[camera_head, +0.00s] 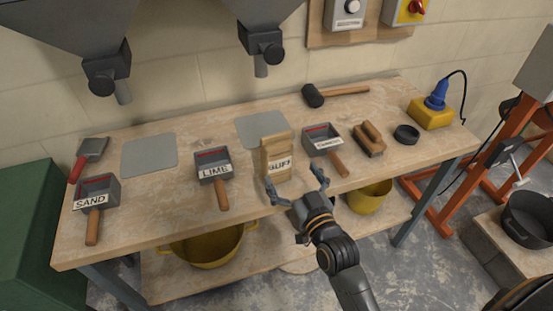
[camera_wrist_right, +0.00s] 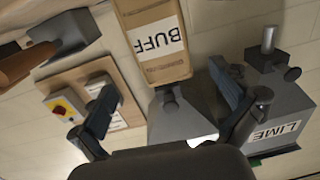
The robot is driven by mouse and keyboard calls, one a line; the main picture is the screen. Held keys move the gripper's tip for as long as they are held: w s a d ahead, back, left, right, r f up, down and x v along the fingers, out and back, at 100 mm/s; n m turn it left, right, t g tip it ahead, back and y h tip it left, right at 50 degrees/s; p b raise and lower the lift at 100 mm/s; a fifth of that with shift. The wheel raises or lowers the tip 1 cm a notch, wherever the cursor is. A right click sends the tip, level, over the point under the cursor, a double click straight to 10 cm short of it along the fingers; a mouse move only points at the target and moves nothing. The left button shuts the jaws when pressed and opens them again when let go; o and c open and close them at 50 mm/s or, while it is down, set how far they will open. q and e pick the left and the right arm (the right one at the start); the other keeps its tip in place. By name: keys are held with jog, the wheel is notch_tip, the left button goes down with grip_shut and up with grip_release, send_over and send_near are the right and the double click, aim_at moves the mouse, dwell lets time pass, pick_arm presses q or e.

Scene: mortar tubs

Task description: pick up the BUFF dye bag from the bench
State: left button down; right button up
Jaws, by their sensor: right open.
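The BUFF dye bag (camera_head: 276,160) is a tan paper bag with a white label, standing upright near the front edge of the bench (camera_head: 150,215). My right gripper (camera_head: 295,182) is open just in front of the bag, with its fingers apart and pointing toward the bench. In the right wrist view the bag (camera_wrist_right: 156,40) shows at top centre, with its label upside down. The open fingers of my right gripper (camera_wrist_right: 165,108) lie below it in that picture, and nothing is between them. My left gripper is not in view.
The LIME scoop (camera_head: 213,165) stands left of the bag and the CEMENT scoop (camera_head: 322,141) right of it. The SAND scoop (camera_head: 97,190) is at far left. A brush (camera_head: 369,138) and black mallet (camera_head: 313,95) lie to the right. Yellow tubs (camera_head: 207,247) sit below the bench.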

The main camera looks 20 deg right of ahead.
aim_at(281, 156)
jog(key=w, duration=0.3)
jog(key=shift+w+a, duration=0.15)
jog(key=shift+w, duration=0.05)
jog(key=shift+w+a+r+p, duration=0.1)
jog(key=shift+w+a+p, duration=0.15)
jog(key=shift+w, duration=1.1)
jog(key=shift+w+a+p, duration=0.1)
jog(key=shift+w+p, duration=0.15)
jog(key=shift+w, duration=1.05)
jog(key=c, duration=1.6)
jog(key=shift+r, duration=0.2)
jog(key=shift+c, duration=0.8)
